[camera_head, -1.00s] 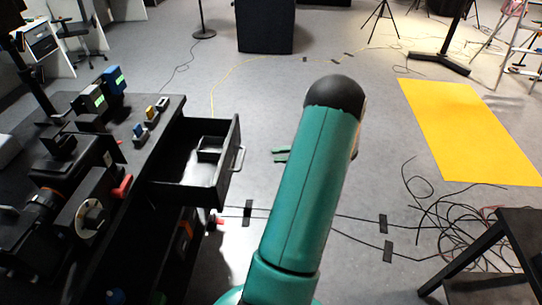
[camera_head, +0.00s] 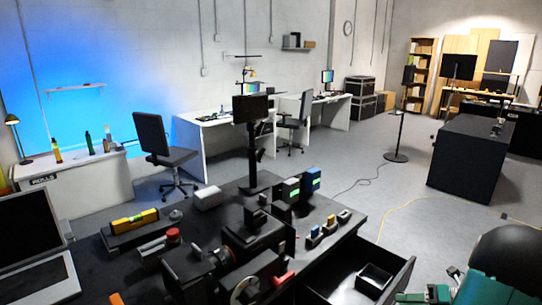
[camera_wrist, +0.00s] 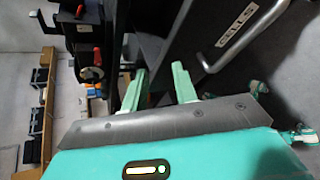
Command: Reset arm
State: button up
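My arm, teal with a dark rounded joint, shows at the lower right corner of the body camera view. My gripper (camera_wrist: 160,78) appears in the wrist view with its two pale green fingers apart and nothing between them. Green finger parts also show at the bottom edge of the body camera view, right of the open drawer (camera_head: 402,278). In the wrist view the drawer's metal handle (camera_wrist: 240,38) is above and to the right of the fingers, apart from them.
A black workbench (camera_head: 345,222) carries camera gear, small batteries and a yellow level (camera_head: 135,220). Its drawer stands open beside my arm. A large black block (camera_head: 475,160) stands behind. Grey floor lies clear between them, crossed by a yellow cable (camera_head: 400,202).

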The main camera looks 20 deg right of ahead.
jog(key=w+a+r+n+g+h, duration=0.1)
jog(key=w+a+r+n+g, duration=0.15)
jog(key=a+n, duration=0.4)
jog(key=w+a+r+n+g, duration=0.1)
jog(key=a+r+n+g, duration=0.1)
jog(key=a+r+n, duration=0.35)
jog(key=w+a+r+n+g+h, duration=0.1)
jog(key=w+a+r+n+g, duration=0.15)
jog(key=a+n, duration=0.55)
jog(key=s+a+r+n+t+h, duration=0.1)
jog(key=s+a+r+n+h, duration=0.1)
jog(key=a+n, duration=0.7)
jog(key=s+a+r+n+t+h, duration=0.1)
jog(key=s+a+r+n+h, duration=0.2)
jog(key=a+n, duration=0.7)
jog(key=shift+s+a+r+n+h, duration=0.15)
jog(key=shift+s+r+n+h, duration=0.3)
jog(key=shift+s+n, duration=0.7)
